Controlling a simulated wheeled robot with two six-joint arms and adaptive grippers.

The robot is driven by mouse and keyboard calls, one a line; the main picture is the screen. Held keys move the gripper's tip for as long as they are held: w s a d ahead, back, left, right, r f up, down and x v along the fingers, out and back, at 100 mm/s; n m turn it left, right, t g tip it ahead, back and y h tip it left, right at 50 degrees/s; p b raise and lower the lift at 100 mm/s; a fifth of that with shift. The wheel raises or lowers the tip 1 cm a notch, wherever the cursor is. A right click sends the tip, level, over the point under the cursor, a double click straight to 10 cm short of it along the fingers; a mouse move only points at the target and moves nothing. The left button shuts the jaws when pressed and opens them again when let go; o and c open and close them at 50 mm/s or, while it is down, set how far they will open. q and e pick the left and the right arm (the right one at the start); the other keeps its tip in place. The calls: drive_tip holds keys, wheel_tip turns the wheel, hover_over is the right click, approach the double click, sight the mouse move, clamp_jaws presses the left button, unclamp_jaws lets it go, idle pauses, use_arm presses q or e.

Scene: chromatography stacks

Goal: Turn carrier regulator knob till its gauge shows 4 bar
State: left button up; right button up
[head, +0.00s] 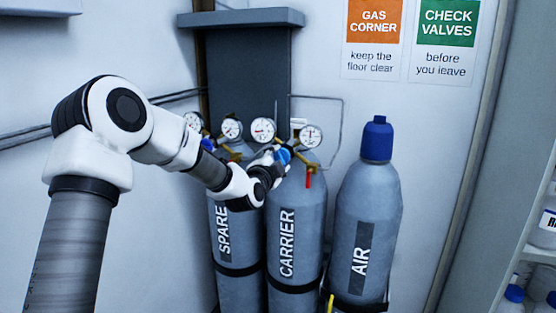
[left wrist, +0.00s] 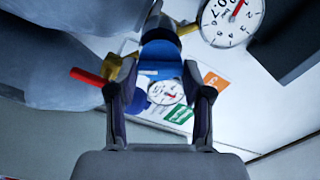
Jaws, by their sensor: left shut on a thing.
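The grey cylinder marked CARRIER (head: 287,245) stands upright in the middle, with a brass regulator and two round white gauges, one on the left (head: 263,130) and one on the right (head: 311,136). My left gripper (head: 279,157) is at this regulator, shut on its blue knob (head: 286,154). In the left wrist view the fingers sit on both sides of the blue knob (left wrist: 163,58). A large gauge with a red needle (left wrist: 232,18) is partly cut off at the top there. I cannot read the exact pressure. My right gripper is not in view.
The SPARE cylinder (head: 236,270) with its own gauges (head: 231,128) stands close on the left. The AIR cylinder (head: 368,215) with a blue cap stands on the right. A red handle (head: 308,178) hangs by the carrier regulator. Shelves (head: 530,250) stand at the far right.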

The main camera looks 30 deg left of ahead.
use_arm(q)
drive_tip(key=m+p, duration=0.1)
drive_tip(key=m, duration=0.4)
drive_tip(key=shift+m, duration=0.3)
drive_tip(key=m+p, duration=0.2)
drive_tip(key=m, duration=0.3)
drive_tip(key=shift+f+m, duration=0.1)
drive_tip(key=shift+m, duration=0.2)
drive_tip(key=o, duration=1.2)
drive_tip(key=shift+c, duration=0.2)
drive_tip(key=v, duration=1.1)
drive_tip(key=shift+s, duration=0.4)
